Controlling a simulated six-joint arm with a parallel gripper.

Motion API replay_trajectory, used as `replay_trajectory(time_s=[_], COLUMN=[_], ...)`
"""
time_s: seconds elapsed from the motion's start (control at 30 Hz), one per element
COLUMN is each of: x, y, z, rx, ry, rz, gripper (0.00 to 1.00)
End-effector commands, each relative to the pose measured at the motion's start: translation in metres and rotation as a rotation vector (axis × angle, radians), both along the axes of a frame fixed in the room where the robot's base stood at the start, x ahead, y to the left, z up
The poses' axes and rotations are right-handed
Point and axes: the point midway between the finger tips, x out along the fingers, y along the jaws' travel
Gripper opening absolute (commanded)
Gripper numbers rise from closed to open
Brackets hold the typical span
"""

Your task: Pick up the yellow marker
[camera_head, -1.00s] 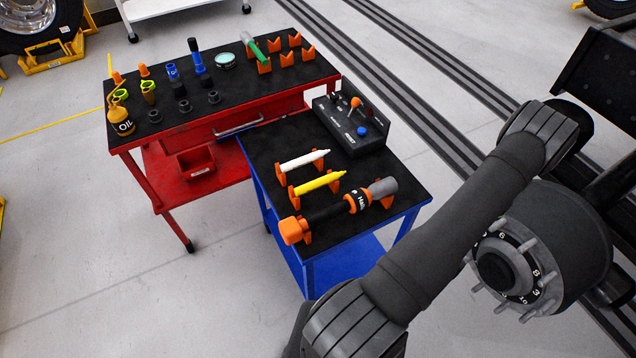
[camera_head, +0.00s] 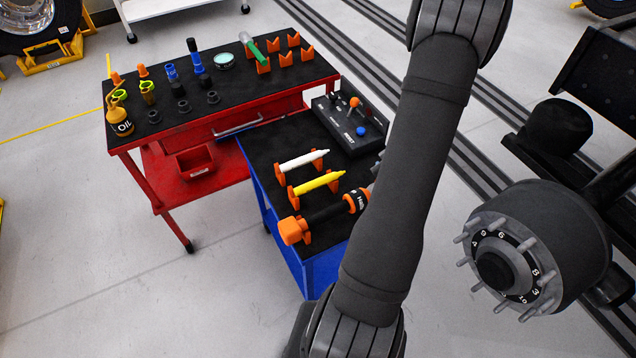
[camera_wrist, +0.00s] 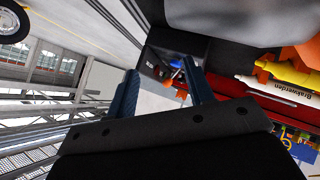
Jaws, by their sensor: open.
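The yellow marker (camera_head: 320,182) lies level across two orange holders on the black top of the blue cart (camera_head: 262,150). In the wrist view a yellow shape (camera_wrist: 290,72) at the right edge looks like this marker, with orange holder parts beside it. My gripper (camera_wrist: 160,85) shows in the wrist view with its two fingers apart and nothing between them. It is well away from the marker, which lies off to the right of the fingers.
A white marker (camera_head: 303,160) lies in holders just behind the yellow one. A black-and-orange tool (camera_head: 325,213) lies in front, partly behind my arm. A control box (camera_head: 352,128) stands at the cart's back. A red cart (camera_head: 135,95) is to the left, a studded wheel hub (camera_head: 500,268) to the right.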

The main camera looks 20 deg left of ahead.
Motion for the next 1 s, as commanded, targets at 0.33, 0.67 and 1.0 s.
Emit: replay_trajectory(time_s=[0.33,0.67,1.0], x=[-0.07,-0.149,-0.183], y=[0.139,0.196,0.205], z=[0.025,0.067,0.096], rx=[-0.379,-0.839,-1.102], ry=[0.199,0.262,0.256], rz=[0.511,0.881,1.008], gripper=[0.48,0.48,0.48])
